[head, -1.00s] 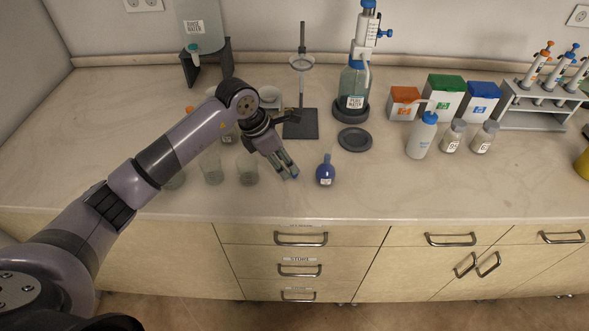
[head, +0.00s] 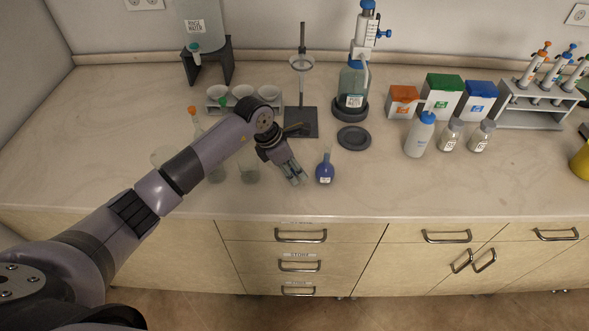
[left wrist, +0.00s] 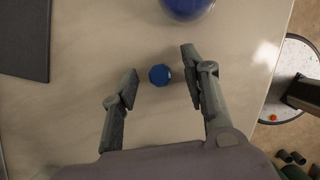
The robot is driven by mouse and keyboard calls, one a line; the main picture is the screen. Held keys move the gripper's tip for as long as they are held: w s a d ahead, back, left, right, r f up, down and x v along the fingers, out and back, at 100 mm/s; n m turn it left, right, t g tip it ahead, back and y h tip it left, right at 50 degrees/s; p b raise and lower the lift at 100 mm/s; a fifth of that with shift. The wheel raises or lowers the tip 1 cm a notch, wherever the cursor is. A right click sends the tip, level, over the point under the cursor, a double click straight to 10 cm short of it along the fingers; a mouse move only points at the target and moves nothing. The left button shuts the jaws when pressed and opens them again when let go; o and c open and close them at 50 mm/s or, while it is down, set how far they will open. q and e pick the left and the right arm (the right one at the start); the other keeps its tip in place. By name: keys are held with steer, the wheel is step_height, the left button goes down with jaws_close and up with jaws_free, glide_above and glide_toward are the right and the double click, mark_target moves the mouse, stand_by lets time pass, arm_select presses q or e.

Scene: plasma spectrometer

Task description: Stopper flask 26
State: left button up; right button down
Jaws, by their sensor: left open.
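A small round-bottomed flask with blue contents (head: 325,173) stands upright on the counter; its label is too small to read. Its blue bulb also shows, cut off, at the top edge of the left wrist view (left wrist: 187,6). A small blue faceted stopper (left wrist: 159,75) sits between the fingers of my left gripper (left wrist: 158,82), with gaps on both sides. In the head view, my left gripper (head: 297,180) is open, pointing down just left of the flask, and hides the stopper. My right gripper is not in view.
Glass beakers (head: 248,168) and flasks with orange (head: 192,110) and green stoppers stand left, partly behind my arm. A stand with a dark base (head: 303,125) and a dark round disc (head: 354,138) are behind. A wash bottle (head: 419,137) is right. The front counter right of the flask is clear.

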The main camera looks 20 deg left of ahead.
arm_select(q)
steer(key=c, duration=0.8)
step_height(320, 180, up, 20)
steer(key=b, duration=0.4)
stand_by(0.4)
